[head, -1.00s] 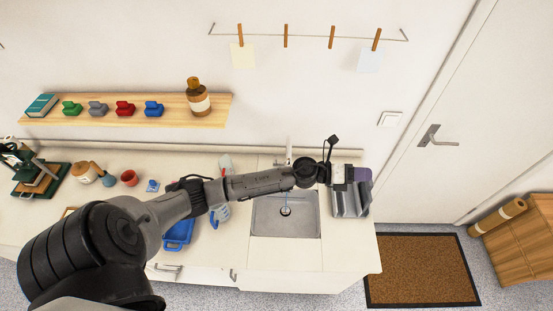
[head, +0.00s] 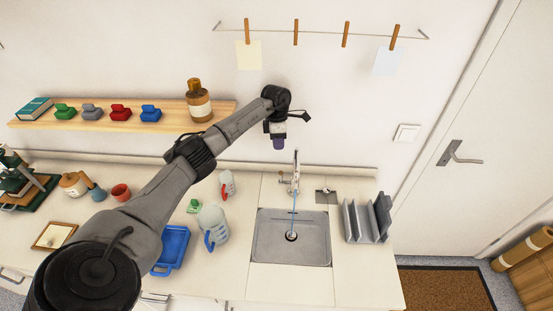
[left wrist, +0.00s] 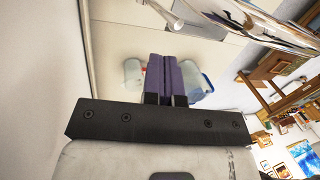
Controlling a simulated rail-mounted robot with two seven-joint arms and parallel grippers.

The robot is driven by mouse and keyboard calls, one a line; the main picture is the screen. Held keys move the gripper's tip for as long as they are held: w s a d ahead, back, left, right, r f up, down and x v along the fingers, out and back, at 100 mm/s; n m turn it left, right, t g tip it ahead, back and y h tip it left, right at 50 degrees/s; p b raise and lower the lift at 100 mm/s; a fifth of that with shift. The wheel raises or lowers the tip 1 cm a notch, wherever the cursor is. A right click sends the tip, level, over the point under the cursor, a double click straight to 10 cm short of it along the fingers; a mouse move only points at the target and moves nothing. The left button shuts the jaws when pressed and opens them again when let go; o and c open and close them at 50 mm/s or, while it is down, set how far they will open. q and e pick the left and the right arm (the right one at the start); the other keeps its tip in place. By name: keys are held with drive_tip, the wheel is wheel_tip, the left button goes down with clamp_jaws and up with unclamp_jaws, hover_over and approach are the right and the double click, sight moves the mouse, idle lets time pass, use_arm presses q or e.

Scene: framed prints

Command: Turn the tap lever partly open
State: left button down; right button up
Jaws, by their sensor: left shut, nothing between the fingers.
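The chrome tap (head: 295,170) stands behind the grey sink (head: 259,238), and a thin blue stream of water (head: 294,211) falls from it into the basin. The lever is too small to make out its angle. My left gripper (head: 279,144) has purple fingers and is above and slightly left of the tap, near the wall and apart from it. In the left wrist view its fingers (left wrist: 167,80) are shut and empty, and a shiny chrome part (left wrist: 265,22) crosses the top right. My right gripper is not in view.
A drying rack (head: 368,218) stands right of the sink. A clear jug (head: 212,225), a red-marked container (head: 227,184) and a blue tray (head: 172,248) stand left of it. A wooden shelf (head: 182,110) with a brown bottle (head: 198,100) is on the wall left of my gripper.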

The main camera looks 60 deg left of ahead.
use_arm(q)
drive_tip(key=b, duration=0.4)
approach(281, 178)
wheel_tip(281, 178, down, 5)
drive_tip(key=shift+w+a+f, duration=0.1)
drive_tip(key=shift+a+f, duration=0.05)
drive_tip(key=shift+f, duration=0.1)
